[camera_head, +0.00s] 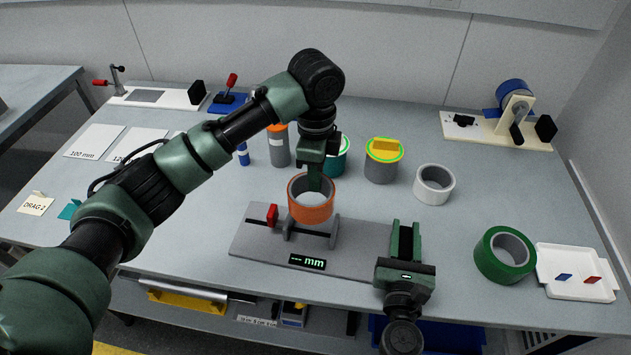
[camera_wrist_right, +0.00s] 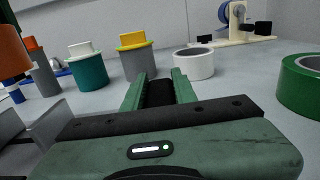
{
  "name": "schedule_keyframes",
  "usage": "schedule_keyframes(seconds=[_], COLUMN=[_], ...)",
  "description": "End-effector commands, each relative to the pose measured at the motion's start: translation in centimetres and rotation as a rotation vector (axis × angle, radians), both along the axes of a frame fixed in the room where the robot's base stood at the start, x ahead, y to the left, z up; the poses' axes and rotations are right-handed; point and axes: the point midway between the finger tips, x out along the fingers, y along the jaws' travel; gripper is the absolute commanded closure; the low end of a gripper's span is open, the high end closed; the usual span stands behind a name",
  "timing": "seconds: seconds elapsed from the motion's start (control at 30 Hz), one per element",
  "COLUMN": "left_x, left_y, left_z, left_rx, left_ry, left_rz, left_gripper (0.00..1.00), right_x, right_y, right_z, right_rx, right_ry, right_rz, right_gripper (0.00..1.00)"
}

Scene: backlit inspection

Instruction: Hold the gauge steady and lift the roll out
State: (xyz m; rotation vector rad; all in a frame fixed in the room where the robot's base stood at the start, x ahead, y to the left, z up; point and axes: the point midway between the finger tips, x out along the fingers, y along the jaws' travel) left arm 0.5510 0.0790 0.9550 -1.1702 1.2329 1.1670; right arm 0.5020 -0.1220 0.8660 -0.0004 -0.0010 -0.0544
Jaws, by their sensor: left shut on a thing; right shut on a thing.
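The orange roll (camera_head: 311,214) hangs upright-axis over the gauge (camera_head: 262,249); its edge also shows at the left of the right wrist view (camera_wrist_right: 12,54), above the gauge's grey jaws (camera_wrist_right: 62,129). My left gripper (camera_head: 314,180) reaches down from above and is shut on the roll's far wall. The gauge is a grey plate with a red slider (camera_head: 272,215) and a display (camera_head: 308,261) reading "--- mm". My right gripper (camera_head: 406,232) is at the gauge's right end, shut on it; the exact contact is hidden. Its fingers show in the right wrist view (camera_wrist_right: 158,88).
Behind stand a grey-orange can (camera_head: 279,152), a teal can (camera_head: 342,165), a grey-yellow can (camera_head: 381,168) and a white roll (camera_head: 446,187). A green roll (camera_head: 483,263) and white tray (camera_head: 581,289) lie at the right. A tape dispenser (camera_head: 470,135) is at the back right.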

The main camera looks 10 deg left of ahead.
Motion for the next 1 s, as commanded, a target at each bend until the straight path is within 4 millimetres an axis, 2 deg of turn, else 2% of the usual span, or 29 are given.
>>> schedule_keyframes(seconds=[0.07, 0.1, 0.2, 0.5, 0.63, 0.77, 1.0], left_x=[0.0, 0.0, 0.0, 0.0, 0.0, 0.0, 0.0], left_y=[0.0, 0.0, 0.0, 0.0, 0.0, 0.0, 0.0], left_z=[0.0, 0.0, 0.0, 0.0, 0.0, 0.0, 0.0], left_rx=[-0.001, -0.001, -0.001, -0.001, -0.001, 0.0, -0.001], left_ry=[-0.001, -0.001, -0.001, -0.001, -0.001, -0.001, -0.001], left_rz=[0.0, 0.0, 0.0, 0.0, 0.0, 0.0, 0.0], left_gripper=[1.0, 1.0, 1.0, 1.0, 1.0, 1.0, 1.0], right_x=[-0.1, -0.1, -0.1, -0.1, -1.0, -3.2, -8.4], right_y=[0.0, 0.0, 0.0, 0.0, 0.1, 0.2, 0.5], right_z=[-0.4, -0.4, -0.3, -0.1, -0.2, -0.2, -0.3], right_rx=[-0.001, -0.001, -0.001, 0.0, -0.001, -0.001, -0.001], right_ry=[0.007, 0.007, 0.006, 0.002, 0.004, 0.006, 0.007], right_rz=[0.0, 0.0, 0.0, 0.0, 0.001, 0.001, 0.002], right_gripper=[1.0, 0.7, 0.47, 0.47, 0.47, 0.47, 0.47])
